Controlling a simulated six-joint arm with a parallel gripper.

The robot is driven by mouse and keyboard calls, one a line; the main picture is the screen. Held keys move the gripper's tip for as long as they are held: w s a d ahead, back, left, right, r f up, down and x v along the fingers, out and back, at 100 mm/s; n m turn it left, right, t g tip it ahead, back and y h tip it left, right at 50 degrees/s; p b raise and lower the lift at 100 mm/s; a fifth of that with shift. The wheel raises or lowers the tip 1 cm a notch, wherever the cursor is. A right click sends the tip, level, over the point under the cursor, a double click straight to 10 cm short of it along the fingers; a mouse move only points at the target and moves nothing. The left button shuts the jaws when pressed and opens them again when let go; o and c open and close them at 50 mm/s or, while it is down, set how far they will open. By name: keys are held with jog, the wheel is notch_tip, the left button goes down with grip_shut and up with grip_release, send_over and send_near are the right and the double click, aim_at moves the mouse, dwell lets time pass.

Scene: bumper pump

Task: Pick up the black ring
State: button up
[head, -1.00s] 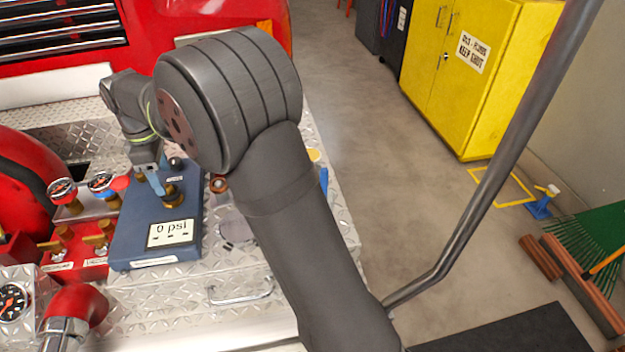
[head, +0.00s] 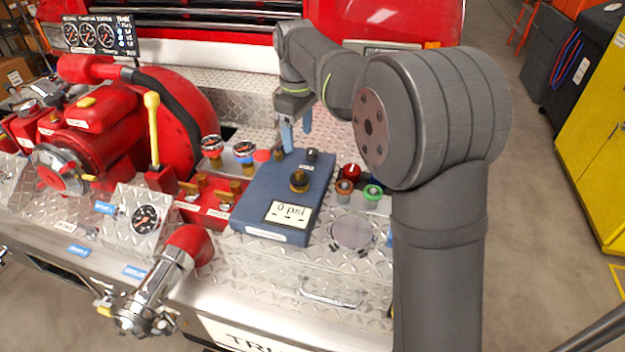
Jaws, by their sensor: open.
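A blue box (head: 268,205) with a "0 psi" display lies on the diamond-plate deck. A brass fitting (head: 299,187) stands on the box, with a dark round top that may be the black ring; the picture is too small to be sure. A small black knob (head: 312,154) sits near the box's far edge. My gripper (head: 297,130) points down above the far end of the box, its blue fingers apart with nothing visible between them. It is behind the brass fitting and apart from it.
To the right of the box are a red knob (head: 351,171), an orange-brown ringed fitting (head: 344,188) and a green ringed fitting (head: 373,192). Gauges with red and blue parts (head: 243,151) stand left of it. A flat grey disc (head: 352,232) and a handle (head: 331,299) lie in front.

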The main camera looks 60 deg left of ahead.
notch_tip(320, 180, up, 5)
jog(key=m, duration=0.2)
send_over(300, 172)
notch_tip(300, 172, down, 17)
jog(key=c, duration=0.8)
